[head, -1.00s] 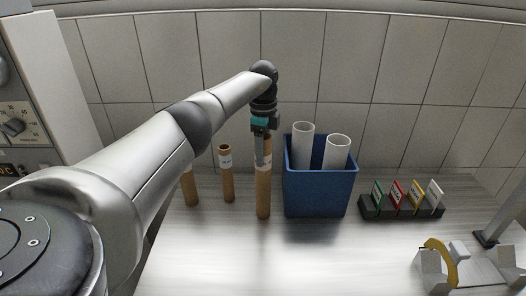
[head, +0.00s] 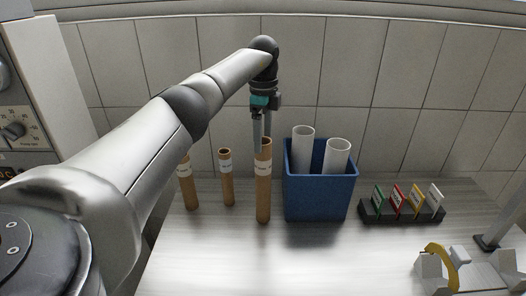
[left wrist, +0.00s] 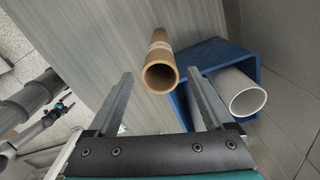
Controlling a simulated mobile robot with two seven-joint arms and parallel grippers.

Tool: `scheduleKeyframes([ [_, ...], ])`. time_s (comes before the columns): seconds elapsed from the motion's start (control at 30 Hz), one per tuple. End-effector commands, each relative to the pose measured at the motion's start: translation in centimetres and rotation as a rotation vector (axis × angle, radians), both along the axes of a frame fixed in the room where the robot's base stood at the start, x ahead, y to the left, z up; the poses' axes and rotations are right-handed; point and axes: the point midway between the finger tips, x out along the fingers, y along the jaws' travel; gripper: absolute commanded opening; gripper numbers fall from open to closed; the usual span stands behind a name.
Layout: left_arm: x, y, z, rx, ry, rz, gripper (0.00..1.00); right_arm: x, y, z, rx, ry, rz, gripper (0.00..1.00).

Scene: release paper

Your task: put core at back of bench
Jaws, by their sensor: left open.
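Several brown cardboard cores stand upright on the grey bench (head: 240,255). The tallest core (head: 263,195) stands just left of the blue bin, a shorter core (head: 227,185) is to its left, and another core (head: 187,185) is farther left, partly behind my arm. My left gripper (head: 262,140) is open and empty, above and slightly behind the tall core's top. In the left wrist view, the tall core (left wrist: 160,72) shows its open end beyond and between the spread fingers (left wrist: 160,85), with no finger closed on it. My right gripper is not in view.
A blue bin (head: 320,198) holding white tubes (head: 337,154) stands right beside the tall core. A black rack (head: 402,213) with coloured tags and a yellow-and-grey device (head: 452,262) are farther right. The tiled wall (head: 400,130) closes the back. The front middle bench is clear.

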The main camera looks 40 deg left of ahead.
Motion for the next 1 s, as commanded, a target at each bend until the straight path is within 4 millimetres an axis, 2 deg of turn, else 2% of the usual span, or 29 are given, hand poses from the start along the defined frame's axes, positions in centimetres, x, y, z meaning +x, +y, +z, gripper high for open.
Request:
scheduleKeyframes([
  [0.03, 0.1, 0.0, 1.3, 0.0, -0.004, 0.0, 0.86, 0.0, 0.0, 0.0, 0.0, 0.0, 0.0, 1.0],
  [0.1, 0.1, 0.0, 2.6, 0.0, -0.002, -0.001, 0.86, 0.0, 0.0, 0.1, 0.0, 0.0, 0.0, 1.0],
  [0.3, 0.1, -0.1, 5.1, -0.001, -0.001, 0.0, 0.86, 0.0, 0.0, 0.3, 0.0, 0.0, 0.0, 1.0],
  [0.5, 0.0, -0.1, 5.7, -0.001, 0.002, 0.0, 0.86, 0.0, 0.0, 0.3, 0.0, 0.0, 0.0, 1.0],
  [1.0, 0.0, 0.0, 5.7, -0.001, 0.001, -0.001, 0.86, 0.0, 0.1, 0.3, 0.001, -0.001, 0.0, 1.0],
])
